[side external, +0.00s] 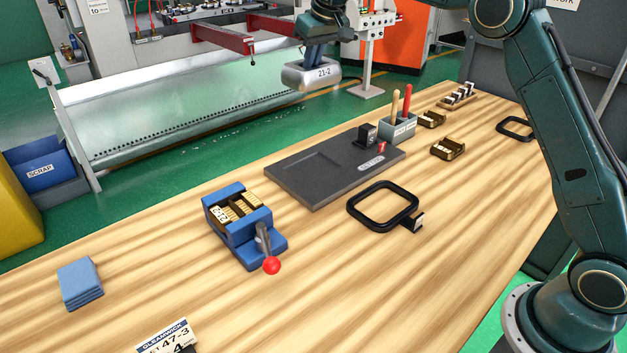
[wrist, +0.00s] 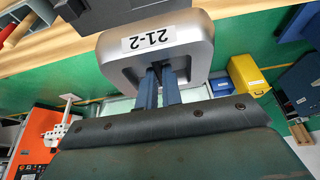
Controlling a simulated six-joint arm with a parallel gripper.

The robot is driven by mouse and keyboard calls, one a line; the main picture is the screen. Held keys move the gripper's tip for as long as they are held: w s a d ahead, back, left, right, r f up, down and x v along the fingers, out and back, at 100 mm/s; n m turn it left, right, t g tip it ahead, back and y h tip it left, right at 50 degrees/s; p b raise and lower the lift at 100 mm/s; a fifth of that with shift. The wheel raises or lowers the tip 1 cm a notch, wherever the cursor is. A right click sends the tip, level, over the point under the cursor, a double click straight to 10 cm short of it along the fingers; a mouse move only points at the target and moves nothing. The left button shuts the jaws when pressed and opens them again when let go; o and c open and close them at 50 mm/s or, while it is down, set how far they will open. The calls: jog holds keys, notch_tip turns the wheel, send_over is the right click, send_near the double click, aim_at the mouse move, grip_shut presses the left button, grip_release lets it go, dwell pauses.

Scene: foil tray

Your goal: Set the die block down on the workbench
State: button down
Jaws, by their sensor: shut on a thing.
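The die block is a silver, rounded metal block labelled 21-2 (side external: 298,76). It also shows large at the top of the wrist view (wrist: 192,57). My gripper (side external: 318,58) is shut on it from above, and its two blue fingers (wrist: 159,80) run into the block's middle in the wrist view. The block hangs in the air, apart from the wooden workbench (side external: 330,270). In the side view it appears past the bench's far edge, against the green floor and machine. The fingertips are partly hidden by the block.
On the bench are a dark flat plate (side external: 300,178), a blue clamp with red-knobbed lever (side external: 245,240), a black ring frame (side external: 352,208), a tool holder (side external: 398,130) and blue cloths (side external: 80,283). Bare wood lies at the front middle and right.

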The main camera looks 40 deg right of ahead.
jog(key=shift+r, duration=1.1)
jog(key=shift+d, duration=0.1)
jog(key=shift+s+d+f, duration=0.1)
jog(key=shift+d+f, duration=0.25)
jog(key=shift+d, duration=0.15)
jog(key=s+d+f+m+h, duration=0.1)
jog(key=s+d+f+m, duration=0.15)
jog(key=d+f, duration=0.35)
jog(key=s+d+f+m, duration=0.1)
jog(key=s+d+f, duration=0.25)
jog(key=d, duration=0.35)
jog(key=s+d+f+m, duration=0.1)
jog(key=s+d+f, duration=0.3)
jog(key=s, duration=0.3)
jog(key=s+d+f+m+h, duration=0.1)
jog(key=s+d+f, duration=0.4)
jog(key=s, duration=0.2)
jog(key=shift+s+d, duration=0.35)
jog(key=shift+d, duration=0.05)
jog(key=shift+f+m, duration=0.25)
jog(key=shift+f, duration=4.1)
